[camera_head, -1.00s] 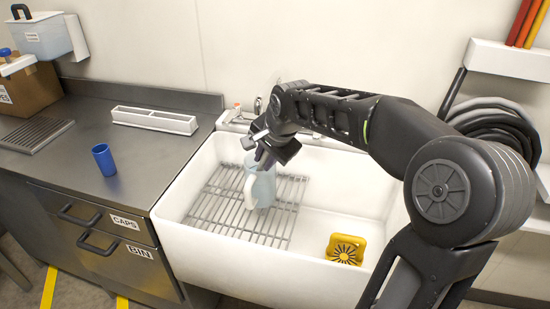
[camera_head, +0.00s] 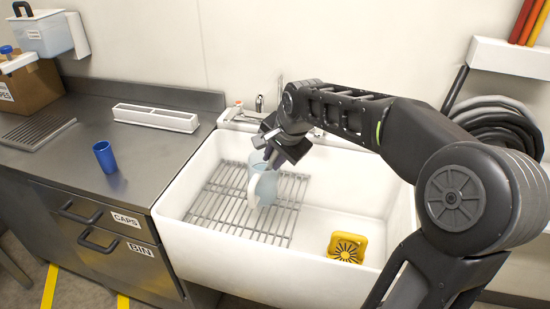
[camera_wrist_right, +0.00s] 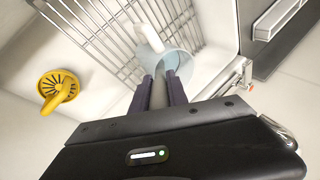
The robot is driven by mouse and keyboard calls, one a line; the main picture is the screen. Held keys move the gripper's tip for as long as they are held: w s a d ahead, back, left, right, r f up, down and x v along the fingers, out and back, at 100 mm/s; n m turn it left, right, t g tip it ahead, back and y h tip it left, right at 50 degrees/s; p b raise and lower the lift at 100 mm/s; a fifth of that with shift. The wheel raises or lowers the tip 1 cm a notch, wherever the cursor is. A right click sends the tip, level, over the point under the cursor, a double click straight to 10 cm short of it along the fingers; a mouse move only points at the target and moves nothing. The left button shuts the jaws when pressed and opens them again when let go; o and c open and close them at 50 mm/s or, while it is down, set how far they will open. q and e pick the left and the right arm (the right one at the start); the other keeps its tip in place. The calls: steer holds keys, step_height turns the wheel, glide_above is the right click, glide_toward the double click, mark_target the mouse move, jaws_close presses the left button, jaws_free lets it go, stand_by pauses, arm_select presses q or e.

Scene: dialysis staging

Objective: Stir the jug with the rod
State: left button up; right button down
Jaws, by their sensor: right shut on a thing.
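The jug (camera_head: 266,188), pale blue and translucent with a white handle, stands on the wire rack in the sink. It also shows in the right wrist view (camera_wrist_right: 181,64), with its handle (camera_wrist_right: 149,37) toward the rack. My right gripper (camera_head: 272,154) is over the jug's mouth, pointing down. It is shut on a thin grey rod (camera_wrist_right: 168,86), which shows only in part between the fingers in the wrist view. The rod's lower end is hidden, so how deep it reaches into the jug cannot be told. My left gripper is not in view.
A blue cup (camera_head: 105,157) and a white divided tray (camera_head: 155,118) stand on the left counter. The sink's right floor is mostly clear.

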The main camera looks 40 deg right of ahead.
step_height(320, 180, up, 13)
steer(key=p, duration=0.9)
steer(key=shift+p, duration=0.35)
steer(key=shift+f, duration=0.1)
stand_by(0.6)
